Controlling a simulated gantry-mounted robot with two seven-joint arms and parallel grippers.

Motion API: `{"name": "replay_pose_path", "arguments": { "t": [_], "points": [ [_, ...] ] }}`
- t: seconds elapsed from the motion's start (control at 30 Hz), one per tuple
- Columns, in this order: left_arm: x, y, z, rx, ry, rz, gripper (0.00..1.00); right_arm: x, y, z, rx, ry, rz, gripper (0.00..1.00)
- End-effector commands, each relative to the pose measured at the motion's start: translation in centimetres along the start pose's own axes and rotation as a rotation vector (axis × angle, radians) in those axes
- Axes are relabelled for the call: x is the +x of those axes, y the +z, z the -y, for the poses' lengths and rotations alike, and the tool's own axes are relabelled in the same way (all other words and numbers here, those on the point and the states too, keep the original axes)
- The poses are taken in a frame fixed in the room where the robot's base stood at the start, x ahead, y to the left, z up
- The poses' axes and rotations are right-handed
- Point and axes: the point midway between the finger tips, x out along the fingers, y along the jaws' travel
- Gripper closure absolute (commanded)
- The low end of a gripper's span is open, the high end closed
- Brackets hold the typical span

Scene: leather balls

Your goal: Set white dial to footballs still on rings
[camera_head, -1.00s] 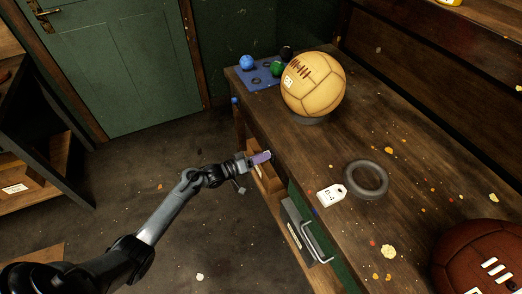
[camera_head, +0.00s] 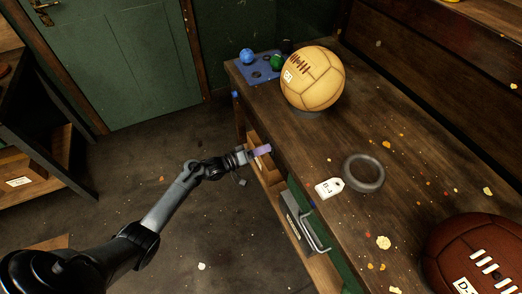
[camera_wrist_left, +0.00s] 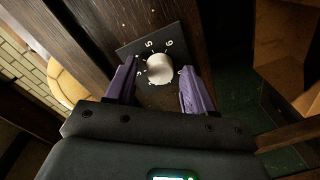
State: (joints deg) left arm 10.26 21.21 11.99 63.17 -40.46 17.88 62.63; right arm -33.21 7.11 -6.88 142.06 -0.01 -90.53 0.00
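The white dial (camera_wrist_left: 160,68) sits on a dark plate (camera_wrist_left: 135,48) with white numbers; 5 and 6 read clearly, but I cannot tell its setting. My left gripper (camera_wrist_left: 158,80) is open, its purple fingers on either side of the dial with gaps. In the head view the left gripper (camera_head: 260,151) is at the bench's front edge, and the dial is hidden. A tan football (camera_head: 313,78) rests on a dark ring (camera_head: 309,113). A brown football (camera_head: 478,255) is at the lower right; its support is hidden. A grey ring (camera_head: 364,173) is empty. My right gripper is not in view.
A white tag (camera_head: 329,188) lies beside the empty ring. A blue tray (camera_head: 260,85) with small balls is at the bench's far end. A drawer handle (camera_head: 315,236) juts from the bench front. Yellowish flakes are scattered on the bench and floor.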

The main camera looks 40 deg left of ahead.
Motion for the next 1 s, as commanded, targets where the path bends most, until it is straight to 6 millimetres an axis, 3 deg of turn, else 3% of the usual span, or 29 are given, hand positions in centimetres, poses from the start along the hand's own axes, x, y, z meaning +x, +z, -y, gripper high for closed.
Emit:
{"name": "replay_pose_path", "arguments": {
  "t": [0.47,1.0],
  "points": [
    [-1.0,-0.1,-0.1,0.001,-0.001,0.0,0.42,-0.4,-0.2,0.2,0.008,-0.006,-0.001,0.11],
    [-9.4,0.0,0.0,0.0,-0.002,0.001,0.42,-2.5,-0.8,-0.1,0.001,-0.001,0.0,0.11]
  ]
}}
